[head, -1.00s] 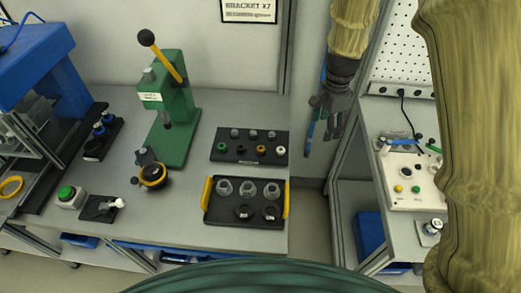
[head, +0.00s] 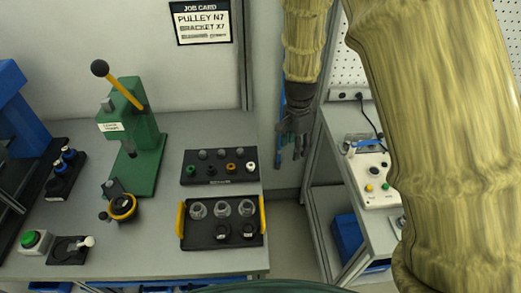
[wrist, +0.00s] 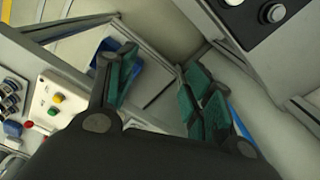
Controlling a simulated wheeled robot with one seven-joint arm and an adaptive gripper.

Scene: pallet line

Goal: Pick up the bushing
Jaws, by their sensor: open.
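A black rack (head: 222,180) on the bench holds a front row of small ring-shaped parts: a green one (head: 192,170), a black one (head: 211,170), an orange one (head: 231,167) and a white one (head: 251,167). They look like bushings, but I cannot tell which one the task names. My gripper (head: 294,128) hangs to the right of the bench, over the gap before the side bench, apart from the rack. In the wrist view my gripper (wrist: 160,82) has its green-padded fingers spread, with nothing between them.
A black tray with yellow handles (head: 180,219) holds grey and black round parts in front of the rack. A green press (head: 140,150) stands left. The side bench (head: 340,170) carries a white button box (head: 376,181). A job card (head: 202,22) hangs behind.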

